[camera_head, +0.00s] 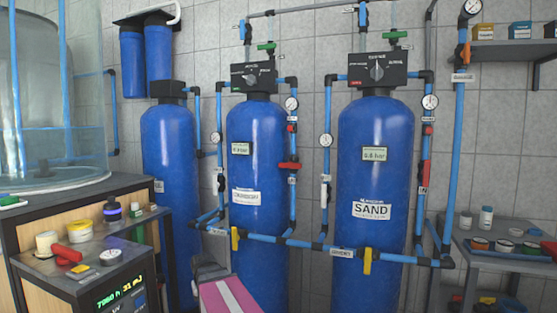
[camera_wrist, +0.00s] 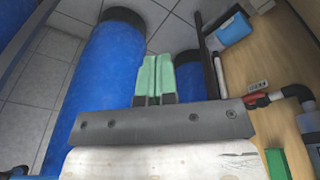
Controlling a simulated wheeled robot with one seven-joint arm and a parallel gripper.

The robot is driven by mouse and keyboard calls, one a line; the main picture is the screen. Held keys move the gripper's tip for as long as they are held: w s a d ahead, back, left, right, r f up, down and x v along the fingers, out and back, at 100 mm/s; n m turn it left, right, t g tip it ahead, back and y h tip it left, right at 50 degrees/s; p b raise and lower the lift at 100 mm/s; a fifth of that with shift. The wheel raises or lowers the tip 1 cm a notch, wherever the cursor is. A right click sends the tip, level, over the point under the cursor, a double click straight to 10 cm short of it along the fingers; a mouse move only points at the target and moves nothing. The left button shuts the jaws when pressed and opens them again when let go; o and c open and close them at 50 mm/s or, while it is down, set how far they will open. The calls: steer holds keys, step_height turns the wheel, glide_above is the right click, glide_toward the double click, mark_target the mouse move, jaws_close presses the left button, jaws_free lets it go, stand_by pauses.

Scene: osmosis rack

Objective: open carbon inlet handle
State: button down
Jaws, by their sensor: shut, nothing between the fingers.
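The middle blue tank (camera_head: 257,190) has a white label (camera_head: 247,196) that I cannot read clearly; the right tank's label reads SAND. On the pipe right of the middle tank a red handle (camera_head: 288,165) lies crosswise to the pipe. A dark valve part (camera_head: 221,183) sits on its left pipe. A yellow handle (camera_head: 235,238) hangs down at the lower pipe. I cannot tell which is the carbon inlet handle. My gripper (camera_wrist: 154,75) shows in the wrist view with its green fingers shut together and empty, apart from any handle.
The SAND tank (camera_head: 374,180) has a red handle (camera_head: 425,173) along its right pipe and a yellow handle (camera_head: 367,260) below. A cluttered cabinet (camera_head: 90,278) stands at left. The wrist view shows a wooden panel (camera_wrist: 245,70) and a red-handled valve (camera_wrist: 265,99) at right.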

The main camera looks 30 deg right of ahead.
steer(key=w+d+r+m+t+h, duration=0.1)
steer(key=w+d+r, duration=0.4)
steer(key=r, duration=0.4)
steer(key=w+d+r+m+t+h, duration=0.15)
steer(key=w+d+r, duration=0.25)
steer(key=d+r, duration=0.4)
steer(key=w+d+r+m, duration=0.2)
steer(key=w+d+r, duration=0.25)
steer(key=r, duration=0.55)
steer(key=s+d+r+m+h, duration=0.1)
steer(key=d+r, duration=0.4)
steer(key=r, duration=0.6)
steer(key=s+d+r+m+h, duration=0.1)
steer(key=d+r, duration=0.5)
steer(key=r, duration=0.5)
steer(key=s+d+r+m+t+h, duration=0.1)
steer(key=d+r, duration=0.4)
steer(key=r, duration=0.6)
steer(key=shift+d+m+h, duration=0.2)
steer(key=shift+m+h, duration=0.15)
steer(key=shift+m, duration=0.2)
